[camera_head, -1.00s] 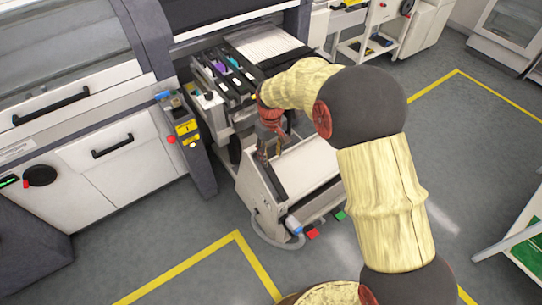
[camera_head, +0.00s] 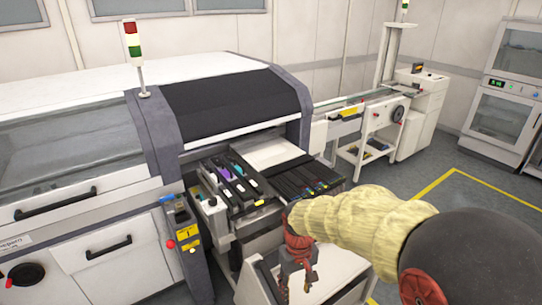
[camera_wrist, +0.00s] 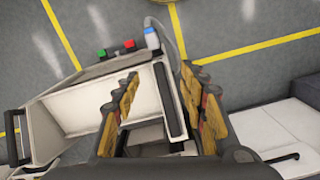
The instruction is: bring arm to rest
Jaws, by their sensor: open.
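My arm (camera_head: 360,225) reaches in from the lower right in the head view, its yellowish sleeve bent toward the feeder trolley. My gripper (camera_head: 297,284) hangs downward at its end, in front of the machine's feeder bank. Below the fingers is the white feeder trolley (camera_wrist: 75,100), which also shows in the head view (camera_head: 262,285).
The large white machine (camera_head: 110,225) with its feeder bank (camera_head: 232,178) stands at the left and centre. A control post (camera_head: 186,240) stands beside it. A conveyor unit (camera_head: 345,128) and a glass-door cabinet (camera_head: 505,95) are behind. Grey floor (camera_head: 415,190) with yellow lines is free at the right.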

